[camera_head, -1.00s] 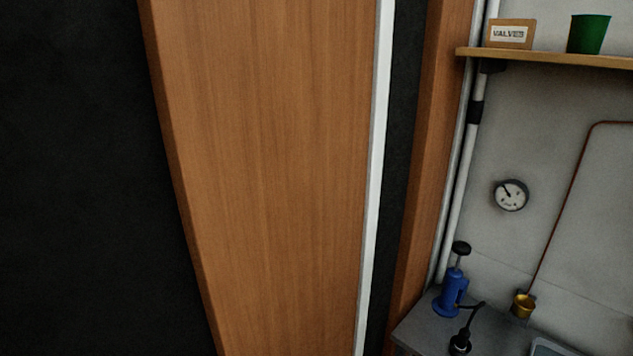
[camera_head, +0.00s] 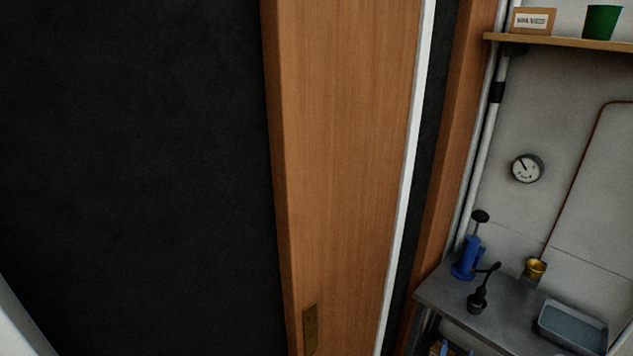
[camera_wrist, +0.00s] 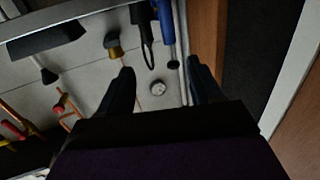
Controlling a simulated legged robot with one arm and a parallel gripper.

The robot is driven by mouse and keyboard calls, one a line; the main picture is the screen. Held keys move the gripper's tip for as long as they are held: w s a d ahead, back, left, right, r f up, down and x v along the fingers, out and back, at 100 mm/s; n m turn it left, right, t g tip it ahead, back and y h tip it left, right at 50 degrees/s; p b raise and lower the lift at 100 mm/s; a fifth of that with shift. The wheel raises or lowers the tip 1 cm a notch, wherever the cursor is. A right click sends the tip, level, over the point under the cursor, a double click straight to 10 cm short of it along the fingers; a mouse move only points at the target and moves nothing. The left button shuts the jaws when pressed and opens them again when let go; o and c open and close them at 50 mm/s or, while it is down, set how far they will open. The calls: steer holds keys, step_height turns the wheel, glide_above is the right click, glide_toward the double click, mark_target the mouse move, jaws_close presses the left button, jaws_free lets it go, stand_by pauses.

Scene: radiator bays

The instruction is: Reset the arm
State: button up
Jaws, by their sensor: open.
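My gripper (camera_wrist: 160,76) shows only in the wrist view, where its two dark fingers stand apart with nothing between them. It is open and empty. My gripper is not seen in the head view, and the pose of most of the arm is hidden.
A tall wooden panel (camera_head: 345,150) with a brass plate (camera_head: 310,328) stands mid-view beside a dark area. At right, a grey bench (camera_head: 495,318) holds a blue pump (camera_head: 467,259), a black-handled tool (camera_head: 478,299), a brass cup (camera_head: 535,268) and a tray (camera_head: 572,326). A shelf (camera_head: 560,42) hangs above.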

steer(key=w+a+r+n+y, duration=0.3)
steer(key=w+a+y, duration=0.25)
steer(key=a, duration=0.25)
steer(key=s+a+r+n+g+y+b, duration=0.1)
steer(key=a+r+n+g+y, duration=0.2)
steer(key=a, duration=0.4)
steer(key=a+r+n+g+y, duration=0.2)
steer(key=a+r+y, duration=0.15)
steer(key=a, duration=0.35)
steer(key=s+a+r+g+h, duration=0.1)
steer(key=s+r+g, duration=0.3)
steer(key=s, duration=0.9)
steer(key=s+a+r+m+g+h+b, duration=0.1)
steer(key=s+a+r+g, duration=0.2)
steer(key=s+r, duration=0.4)
steer(key=s+a+r+g, duration=0.2)
steer(key=s+r+g, duration=0.2)
steer(key=s, duration=1.5)
step_height(320, 180, up, 2)
steer(key=shift+s+r+g+h, duration=0.1)
steer(key=shift+s+g+h, duration=0.1)
steer(key=shift+g+h, duration=0.15)
